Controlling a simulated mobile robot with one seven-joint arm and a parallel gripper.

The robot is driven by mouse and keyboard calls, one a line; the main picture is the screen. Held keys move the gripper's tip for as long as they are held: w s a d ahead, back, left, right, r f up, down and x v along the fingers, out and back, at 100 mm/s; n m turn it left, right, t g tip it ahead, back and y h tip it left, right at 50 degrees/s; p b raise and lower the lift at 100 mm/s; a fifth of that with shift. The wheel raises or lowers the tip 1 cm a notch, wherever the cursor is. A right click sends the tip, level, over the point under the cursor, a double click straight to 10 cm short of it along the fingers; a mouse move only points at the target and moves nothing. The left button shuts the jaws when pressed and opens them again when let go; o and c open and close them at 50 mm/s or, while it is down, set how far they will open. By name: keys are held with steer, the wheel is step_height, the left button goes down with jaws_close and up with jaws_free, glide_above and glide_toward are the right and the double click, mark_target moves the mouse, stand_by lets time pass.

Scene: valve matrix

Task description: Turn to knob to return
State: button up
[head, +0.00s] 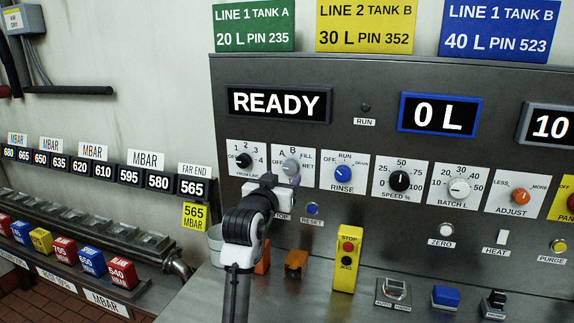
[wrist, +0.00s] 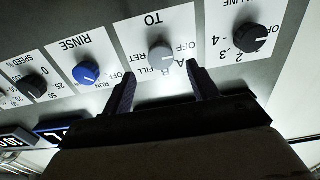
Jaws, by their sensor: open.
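The grey TO knob (head: 291,167) sits on a white plate marked OFF, A, B, FILL and RET, partly behind my gripper in the head view. The knob also shows in the wrist view (wrist: 160,57), where the plate is upside down. I cannot clearly tell which mark its pointer faces. My gripper (wrist: 162,72) is open and empty. Its two dark fingers stand on either side of the knob's line, with the knob between and just beyond the tips. I see no contact. In the head view my gripper (head: 287,184) is just below the knob, close to the panel.
The black FROM LINE knob (head: 243,160) is left of the TO knob, the blue RINSE knob (head: 343,173) right. The display (head: 279,104) reads READY; another (head: 438,115) reads 0 L. A yellow STOP/JOG box (head: 347,258) and orange blocks stand on the ledge below.

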mark_target(289, 170)
steer(key=p+x, duration=0.1)
steer(key=x, duration=0.4)
steer(key=shift+w+d+p, duration=0.1)
steer(key=shift+w+p, duration=0.2)
steer(key=shift+w, duration=0.05)
steer(key=c, duration=1)
